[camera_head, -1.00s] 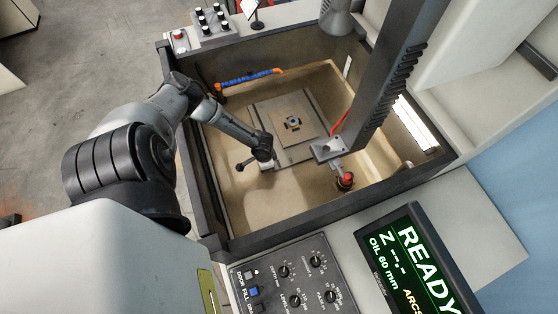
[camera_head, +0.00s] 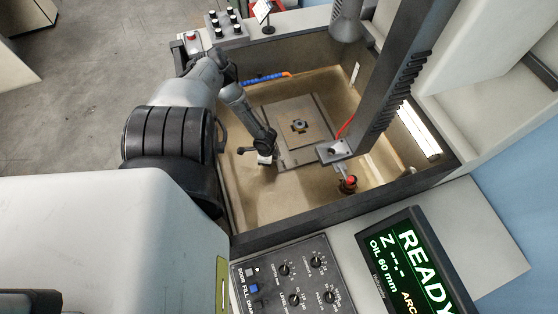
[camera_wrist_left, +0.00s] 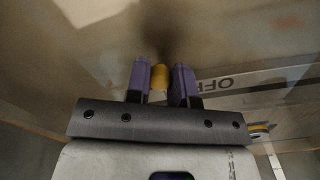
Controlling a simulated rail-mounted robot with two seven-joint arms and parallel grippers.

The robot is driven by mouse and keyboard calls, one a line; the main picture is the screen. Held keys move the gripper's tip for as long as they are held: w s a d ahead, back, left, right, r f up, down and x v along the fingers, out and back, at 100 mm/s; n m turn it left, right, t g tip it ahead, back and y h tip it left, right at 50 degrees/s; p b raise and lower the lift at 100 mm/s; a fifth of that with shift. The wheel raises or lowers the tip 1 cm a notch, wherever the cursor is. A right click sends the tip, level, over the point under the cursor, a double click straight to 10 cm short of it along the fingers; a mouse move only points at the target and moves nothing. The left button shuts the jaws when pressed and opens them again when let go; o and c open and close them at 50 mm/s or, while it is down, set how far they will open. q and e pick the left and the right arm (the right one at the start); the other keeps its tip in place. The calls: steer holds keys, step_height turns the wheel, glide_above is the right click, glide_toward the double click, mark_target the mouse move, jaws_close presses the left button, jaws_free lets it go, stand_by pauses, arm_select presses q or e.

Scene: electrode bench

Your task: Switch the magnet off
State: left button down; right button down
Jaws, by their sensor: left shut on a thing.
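The magnet (camera_head: 316,147), a flat grey plate, lies on the tank floor in the head view. A square workpiece with a dark fitting (camera_head: 300,126) sits on it. My left gripper (camera_head: 266,161) reaches down at the plate's near left side. In the left wrist view, my left gripper (camera_wrist_left: 161,82) has its two purple fingers shut on a yellow handle (camera_wrist_left: 158,78), which I take for the magnet's lever. A white label reading OFF (camera_wrist_left: 225,84), upside down, lies just right of the fingers. The rest of the lever is hidden. My right gripper is out of view.
Dark tank walls (camera_head: 335,216) surround the work area. A machine column (camera_head: 385,90) with a red-topped part (camera_head: 348,182) hangs right of the plate. A blue hose (camera_head: 262,79) runs along the back. A control panel (camera_head: 290,278) and a READY screen (camera_head: 418,262) stand in front.

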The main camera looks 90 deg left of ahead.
arm_select(q)
steer(key=c, duration=1)
jaws_free()
steer(key=shift+r, duration=0.3)
step_height(320, 180, up, 13)
steer(key=shift+a+r+p, duration=0.1)
steer(key=shift+p, duration=0.4)
